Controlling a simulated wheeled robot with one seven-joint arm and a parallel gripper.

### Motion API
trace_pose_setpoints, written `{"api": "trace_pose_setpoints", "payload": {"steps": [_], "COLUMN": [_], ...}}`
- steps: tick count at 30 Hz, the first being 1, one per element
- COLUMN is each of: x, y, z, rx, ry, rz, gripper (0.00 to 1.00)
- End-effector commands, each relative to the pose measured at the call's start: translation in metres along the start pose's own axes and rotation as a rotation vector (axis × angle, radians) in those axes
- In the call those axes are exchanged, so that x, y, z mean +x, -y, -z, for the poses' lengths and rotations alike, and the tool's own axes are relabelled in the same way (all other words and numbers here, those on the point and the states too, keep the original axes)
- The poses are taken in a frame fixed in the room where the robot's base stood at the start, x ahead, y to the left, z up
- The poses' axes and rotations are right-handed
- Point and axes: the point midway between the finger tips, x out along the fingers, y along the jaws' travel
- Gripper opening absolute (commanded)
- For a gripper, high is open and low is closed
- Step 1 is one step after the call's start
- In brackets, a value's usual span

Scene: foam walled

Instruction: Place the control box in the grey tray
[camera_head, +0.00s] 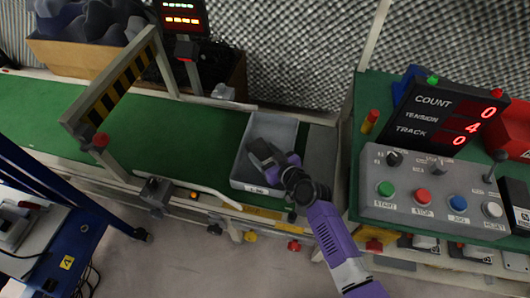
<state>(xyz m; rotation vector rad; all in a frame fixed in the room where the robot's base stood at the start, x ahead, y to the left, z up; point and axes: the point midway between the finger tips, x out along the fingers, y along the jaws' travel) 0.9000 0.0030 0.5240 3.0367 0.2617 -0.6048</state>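The grey tray (250,186) sits on the green conveyor belt left of the picture's middle right. My gripper (265,155) is over the tray, with its dark end inside the tray's outline. I cannot tell whether its fingers are open or shut, or whether it holds anything. A grey control box (440,205) with green, red, blue and white buttons and small knobs stands on the green table at the right, apart from my gripper. The tray's floor is partly hidden by my gripper.
A black counter display (440,120) stands behind the control box. A yellow-black striped gate (115,85) spans the belt at left. A box of grey foam (75,50) stands behind the belt. A blue frame (70,240) is at lower left. Belt between gate and tray is clear.

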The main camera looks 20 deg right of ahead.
Motion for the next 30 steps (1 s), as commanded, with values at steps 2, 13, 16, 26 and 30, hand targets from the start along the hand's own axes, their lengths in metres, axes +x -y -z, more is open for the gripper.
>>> {"api": "trace_pose_setpoints", "payload": {"steps": [2,13,16,26,30], "x": [0.0,-0.001,-0.004,-0.062,-0.09], "y": [0.0,0.0,0.0,0.0,0.001], "z": [0.0,0.003,0.01,0.011,0.011], "rx": [0.0,0.001,0.001,0.001,0.001], "ry": [0.0,-0.001,-0.001,0.001,0.001], "rz": [0.0,0.0,0.0,-0.001,0.0], "gripper": [0.82,0.82,0.82,0.82,0.82]}}
